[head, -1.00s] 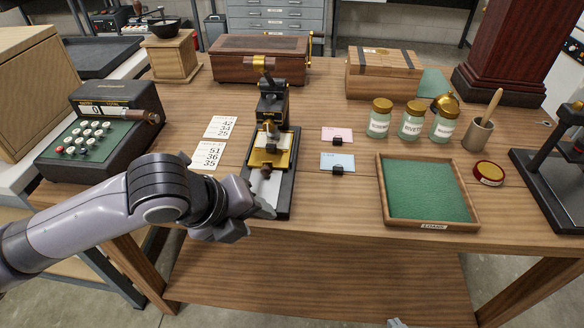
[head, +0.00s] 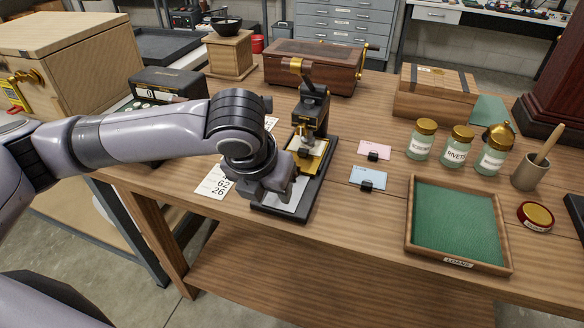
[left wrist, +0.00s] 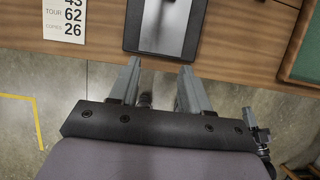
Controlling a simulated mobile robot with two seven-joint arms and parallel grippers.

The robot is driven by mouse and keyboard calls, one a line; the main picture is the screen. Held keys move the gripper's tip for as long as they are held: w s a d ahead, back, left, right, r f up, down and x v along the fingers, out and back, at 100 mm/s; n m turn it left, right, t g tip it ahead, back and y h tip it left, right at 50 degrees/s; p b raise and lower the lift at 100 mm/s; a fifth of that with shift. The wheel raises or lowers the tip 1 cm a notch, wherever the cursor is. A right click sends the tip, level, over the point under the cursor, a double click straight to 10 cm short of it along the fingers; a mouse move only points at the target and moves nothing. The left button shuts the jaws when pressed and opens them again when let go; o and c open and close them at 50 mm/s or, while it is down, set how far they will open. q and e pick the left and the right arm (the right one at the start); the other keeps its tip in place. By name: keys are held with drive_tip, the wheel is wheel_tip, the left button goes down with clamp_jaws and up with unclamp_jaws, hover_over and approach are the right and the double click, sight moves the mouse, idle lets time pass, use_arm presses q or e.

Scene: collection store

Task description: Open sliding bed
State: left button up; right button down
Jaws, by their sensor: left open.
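The press-like device with the sliding bed stands near the table's front edge, with a black upright head (head: 312,108), a brass plate (head: 318,160) and a pale bed plate (head: 290,205) on a dark base (head: 322,188). My left gripper (head: 283,190) is over the front end of the bed and hides part of it. In the left wrist view the two fingers (left wrist: 157,88) are apart with nothing between them. The pale plate in its dark frame (left wrist: 165,25) lies just ahead of the fingertips. The bed's knob is not clearly seen. My right gripper is not in view.
Number cards (head: 214,182) lie left of the device. A green-lined tray (head: 455,225), jars (head: 457,146) and a mortar-like cup (head: 527,172) are further right. The table's front edge is close below the gripper.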

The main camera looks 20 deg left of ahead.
use_arm(q)
drive_tip(key=w, duration=0.8)
drive_tip(key=shift+w+d, duration=0.2)
drive_tip(key=shift+x, duration=2.45)
clamp_jaws()
